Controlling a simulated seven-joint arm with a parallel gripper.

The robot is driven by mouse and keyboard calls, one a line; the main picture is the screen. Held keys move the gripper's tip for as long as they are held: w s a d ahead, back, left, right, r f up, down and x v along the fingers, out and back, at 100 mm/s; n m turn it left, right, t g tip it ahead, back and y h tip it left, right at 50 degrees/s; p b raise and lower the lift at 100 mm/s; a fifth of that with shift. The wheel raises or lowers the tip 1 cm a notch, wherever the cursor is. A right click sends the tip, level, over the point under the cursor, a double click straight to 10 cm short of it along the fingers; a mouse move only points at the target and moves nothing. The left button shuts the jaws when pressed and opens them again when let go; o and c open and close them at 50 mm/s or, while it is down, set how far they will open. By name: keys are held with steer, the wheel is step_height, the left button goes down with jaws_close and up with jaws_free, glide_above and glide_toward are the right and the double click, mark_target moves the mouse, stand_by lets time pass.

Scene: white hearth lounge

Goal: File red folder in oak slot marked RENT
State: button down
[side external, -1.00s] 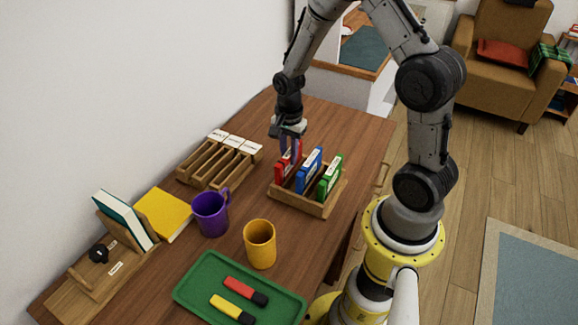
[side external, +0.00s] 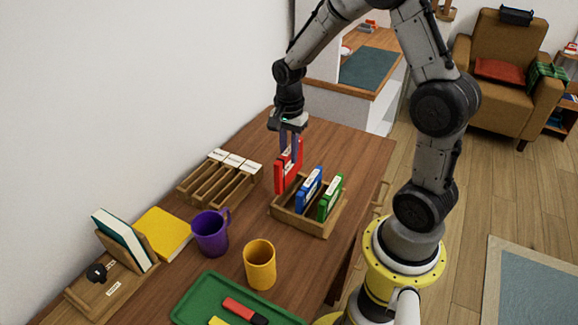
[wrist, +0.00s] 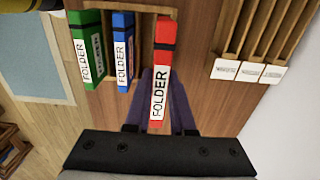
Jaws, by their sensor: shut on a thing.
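My gripper (side external: 289,146) is shut on the red folder (side external: 285,172), which hangs upright just above the left end of the wooden holder (side external: 317,229). In the wrist view the red folder (wrist: 160,72) sits between my two fingers, its FOLDER label facing the camera. The oak slot rack (side external: 205,191) stands by the wall, left of the holder, with several empty slots. Its white label cards (side external: 231,160) are too small to read in the side view. In the wrist view the cards (wrist: 249,71) are also unreadable, so I cannot tell which is RENT.
The blue folder (side external: 309,190) and green folder (side external: 330,196) stand in the holder. A purple mug (side external: 211,234), orange mug (side external: 259,265) and green tray (side external: 192,305) are toward the front. A yellow book (side external: 163,231) lies by a bookend. The table's far end is clear.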

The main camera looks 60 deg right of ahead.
step_height(320, 180, up, 2)
steer(key=shift+s, duration=0.1)
steer(key=shift+w+d+r+m, duration=0.15)
steer(key=shift+w+r, duration=0.1)
steer(key=shift+r, duration=0.3)
steer(key=shift+w+a+r+m, duration=0.15)
steer(key=shift+w+r, duration=0.1)
steer(key=shift+r, duration=0.3)
steer(key=w+r, duration=0.5)
steer(key=w, duration=0.9)
steer(key=w+a+f, duration=0.3)
steer(key=w+a, duration=0.1)
steer(key=w, duration=0.2)
steer(key=w+a+f, duration=0.2)
steer(key=w+a, duration=0.2)
steer(key=w, duration=0.2)
steer(key=shift+w+f, duration=0.2)
steer(key=shift+f, duration=0.2)
steer(key=shift+f, duration=0.15)
step_height(320, 180, down, 6)
